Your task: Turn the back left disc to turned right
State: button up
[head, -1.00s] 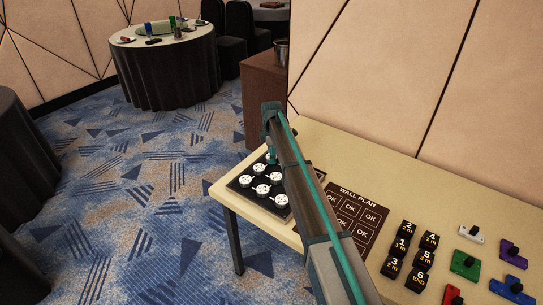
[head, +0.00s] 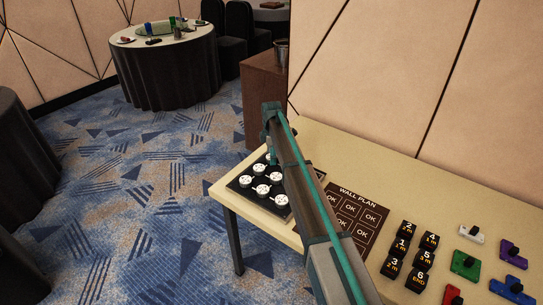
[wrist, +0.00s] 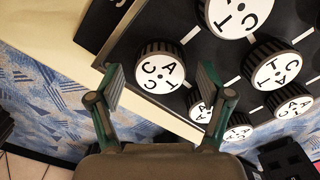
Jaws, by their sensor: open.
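A black panel (head: 241,186) with several round white-faced discs lies at the left end of the table. In the head view my arm covers part of its right and far side. In the wrist view my gripper (wrist: 160,84) is open. A white disc with black letters and a dark ridged rim (wrist: 160,66) shows between and just beyond the fingertips, near a panel edge. No grip on it shows. I take it for the back left disc, but the head view hides the fingers there. More lettered discs (wrist: 240,14) lie to its right.
A dark "WALL PLAN" card (head: 352,214) lies right of the panel. Black numbered blocks (head: 405,245) and coloured pieces (head: 465,264) sit farther right. A wall stands behind the table. A dark brown cabinet (head: 265,95) stands beyond its far left end.

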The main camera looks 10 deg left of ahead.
notch_tip(320, 180, up, 12)
dwell(0.6)
